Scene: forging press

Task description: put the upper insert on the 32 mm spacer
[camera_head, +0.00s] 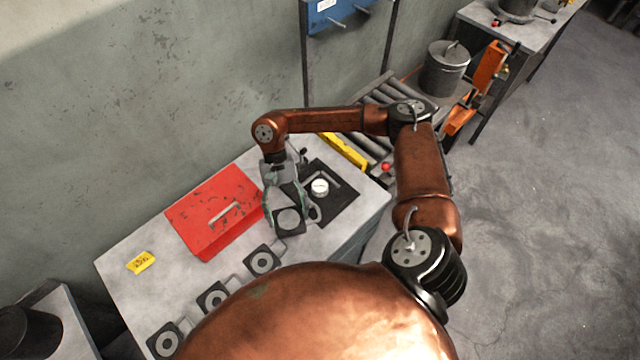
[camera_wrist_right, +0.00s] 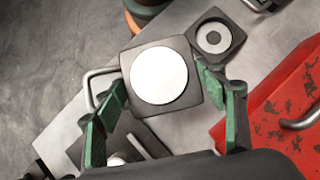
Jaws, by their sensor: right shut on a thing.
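My right gripper (camera_head: 293,219) is shut on a dark square block with a pale round face, which I take to be the upper insert (camera_head: 288,221). In the wrist view the block (camera_wrist_right: 158,112) sits between the green finger pads, its bright disc facing the camera. Its height above the bench cannot be told. Several dark square spacers with grey rings stand in a row along the bench's near edge: one (camera_head: 262,261) near the gripper, another (camera_head: 212,298), another (camera_head: 166,342). No size marks are readable. The nearest shows beside the block in the wrist view (camera_wrist_right: 214,38). My left gripper is not in view.
A red box-like piece with a handle (camera_head: 205,210) lies left of the gripper. A black plate (camera_head: 345,203) with a white round piece (camera_head: 320,187) lies to its right. A yellow tag (camera_head: 141,262) lies at the left. The bench top (camera_head: 120,290) is clear between these.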

